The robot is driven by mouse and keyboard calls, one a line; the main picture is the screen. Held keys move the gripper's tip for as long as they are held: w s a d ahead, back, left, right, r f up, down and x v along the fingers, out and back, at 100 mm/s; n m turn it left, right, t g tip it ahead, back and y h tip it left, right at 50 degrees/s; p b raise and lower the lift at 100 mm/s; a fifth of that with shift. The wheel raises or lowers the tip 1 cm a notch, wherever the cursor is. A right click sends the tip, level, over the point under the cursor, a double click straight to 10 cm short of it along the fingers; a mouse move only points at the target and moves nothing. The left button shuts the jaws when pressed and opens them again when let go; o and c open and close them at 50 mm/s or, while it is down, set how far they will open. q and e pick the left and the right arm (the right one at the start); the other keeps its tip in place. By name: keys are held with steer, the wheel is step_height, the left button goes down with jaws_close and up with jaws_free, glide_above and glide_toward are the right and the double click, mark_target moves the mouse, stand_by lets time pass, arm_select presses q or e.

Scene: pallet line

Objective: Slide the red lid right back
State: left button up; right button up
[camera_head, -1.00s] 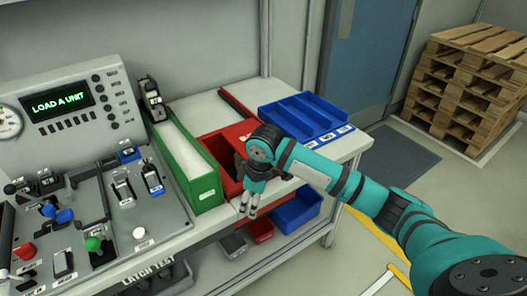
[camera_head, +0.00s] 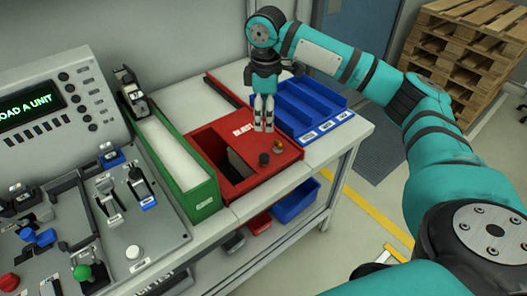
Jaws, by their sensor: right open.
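The red box (camera_head: 263,181) stands on the bench between a green bin and a blue tray. Its red lid (camera_head: 282,160) covers the right part of the box, and a dark opening shows on the left. A black knob (camera_head: 264,159) and a small yellowish piece (camera_head: 278,147) sit on the lid. My right gripper (camera_head: 264,126) is open and empty, pointing down over the lid, behind the knob in the picture. Its fingertips appear apart from the knob; whether they touch the lid I cannot tell. My left gripper is out of view.
The green bin (camera_head: 203,200) is close on the left of the box. The blue tray (camera_head: 310,112) is close on the right. A control panel (camera_head: 130,215) with levers fills the left. More bins (camera_head: 295,203) sit on the shelf below.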

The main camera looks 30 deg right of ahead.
glide_above(265, 157)
step_height(265, 157, down, 6)
steer(key=shift+f, duration=0.2)
step_height(265, 157, down, 7)
steer(key=shift+f+p, duration=0.1)
steer(key=shift+p, duration=0.4)
steer(key=shift+w+f, duration=0.1)
steer(key=shift+f, duration=0.5)
steer(key=shift+c, duration=0.7)
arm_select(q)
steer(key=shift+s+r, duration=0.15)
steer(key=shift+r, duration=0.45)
arm_select(e)
jaws_close()
